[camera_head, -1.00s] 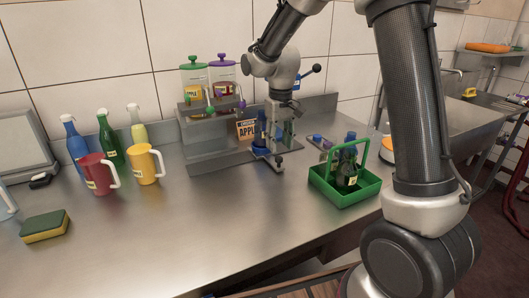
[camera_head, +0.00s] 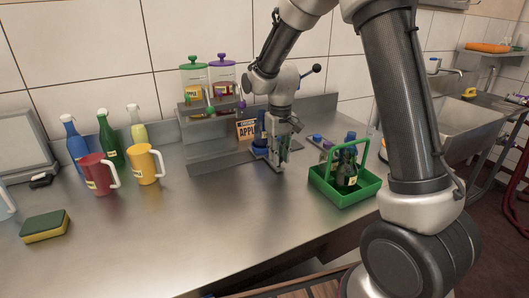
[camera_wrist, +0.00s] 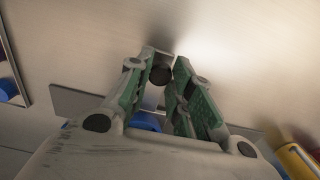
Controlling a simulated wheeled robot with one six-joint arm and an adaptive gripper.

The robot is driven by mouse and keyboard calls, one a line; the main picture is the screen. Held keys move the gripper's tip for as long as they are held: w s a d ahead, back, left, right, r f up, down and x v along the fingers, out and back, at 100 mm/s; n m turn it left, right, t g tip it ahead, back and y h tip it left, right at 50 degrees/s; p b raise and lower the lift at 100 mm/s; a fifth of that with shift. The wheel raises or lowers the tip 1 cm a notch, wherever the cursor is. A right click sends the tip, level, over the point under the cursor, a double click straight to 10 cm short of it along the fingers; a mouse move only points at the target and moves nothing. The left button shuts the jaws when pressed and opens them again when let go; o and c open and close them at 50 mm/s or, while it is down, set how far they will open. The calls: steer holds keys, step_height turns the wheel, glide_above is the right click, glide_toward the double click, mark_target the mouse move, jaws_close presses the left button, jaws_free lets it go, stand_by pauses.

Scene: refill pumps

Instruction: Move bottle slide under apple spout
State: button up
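The bottle slide is a dark plate with a rail (camera_head: 205,166) on the counter in front of the dispenser. A blue bottle (camera_head: 260,128) stands on it at its right part, partly behind my gripper. My gripper (camera_head: 279,166) is low in front of the bottle, pointing down. In the wrist view its green-padded fingers (camera_wrist: 164,68) are close together, with a dark round knob (camera_wrist: 161,75) between the tips. It appears shut on the knob. Blue parts (camera_wrist: 145,121) show behind the fingers. The dispenser has a green-lidded jar (camera_head: 194,78) and a purple-lidded jar (camera_head: 222,74); their labels are too small to read.
An orange sign (camera_head: 246,130) reads APPLE. A green caddy (camera_head: 342,190) with bottles stands close to the right of my gripper. Red (camera_head: 97,175) and yellow (camera_head: 144,165) mugs, several bottles and a sponge (camera_head: 45,227) are at left. The front middle counter is clear.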

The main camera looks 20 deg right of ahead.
steer(key=shift+s+a, duration=0.6)
steer(key=shift+a, duration=2.55)
steer(key=shift+s+a, duration=0.6)
steer(key=shift+a, duration=2.5)
steer(key=shift+s+a, duration=0.6)
steer(key=shift+a, duration=2.55)
steer(key=o, duration=0.9)
steer(key=shift+r, duration=0.1)
steer(key=shift+r, duration=3.95)
